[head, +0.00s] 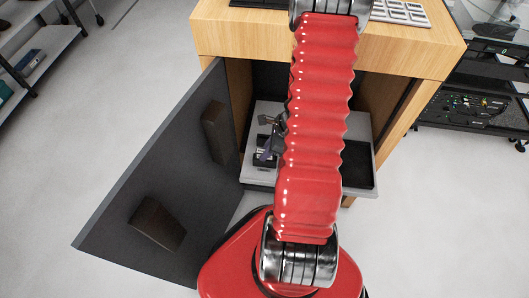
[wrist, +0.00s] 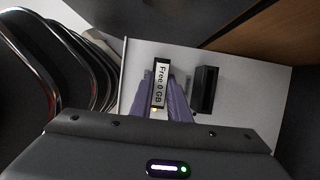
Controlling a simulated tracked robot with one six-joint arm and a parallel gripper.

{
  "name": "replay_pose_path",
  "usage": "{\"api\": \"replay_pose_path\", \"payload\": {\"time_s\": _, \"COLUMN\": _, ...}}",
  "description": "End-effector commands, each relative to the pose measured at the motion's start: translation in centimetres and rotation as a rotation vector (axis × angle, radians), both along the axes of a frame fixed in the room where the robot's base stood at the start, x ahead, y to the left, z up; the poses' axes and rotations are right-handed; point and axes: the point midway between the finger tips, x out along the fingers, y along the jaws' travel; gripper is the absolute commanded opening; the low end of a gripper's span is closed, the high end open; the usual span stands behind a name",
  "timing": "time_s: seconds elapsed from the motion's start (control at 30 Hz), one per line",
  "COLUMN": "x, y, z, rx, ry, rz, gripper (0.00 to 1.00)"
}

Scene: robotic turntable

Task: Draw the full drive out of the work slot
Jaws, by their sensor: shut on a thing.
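The full drive (wrist: 162,78) shows in the wrist view as a narrow black piece with a white label reading "Free 0 GB". My gripper (wrist: 168,88) has its purple fingers shut on it. I cannot tell whether the drive's lower end is inside a slot. A black slot block (wrist: 208,90) stands on the pale tray (wrist: 237,75) just right of the drive, apart from my fingers. In the head view my gripper (head: 272,147) is over the left part of the tray (head: 260,181), partly hidden by my red arm.
The tray sits in a wooden cabinet (head: 404,50) whose dark door (head: 150,170) stands open to the left, with two brown blocks on it. A keyboard (head: 402,12) lies on top. A rack with electronics (head: 470,108) stands at right.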

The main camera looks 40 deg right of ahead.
Motion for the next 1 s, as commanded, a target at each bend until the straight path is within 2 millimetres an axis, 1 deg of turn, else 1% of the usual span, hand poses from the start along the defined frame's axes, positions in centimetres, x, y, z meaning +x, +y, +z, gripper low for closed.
{"api": "replay_pose_path", "payload": {"time_s": 0.27, "x": 0.0, "y": 0.0, "z": 0.1, "rx": 0.000, "ry": 0.000, "rz": 0.000, "gripper": 0.00}}
{"api": "replay_pose_path", "payload": {"time_s": 1.0, "x": 0.0, "y": 0.0, "z": 2.2, "rx": -0.001, "ry": -0.001, "rz": 0.000, "gripper": 0.00}}
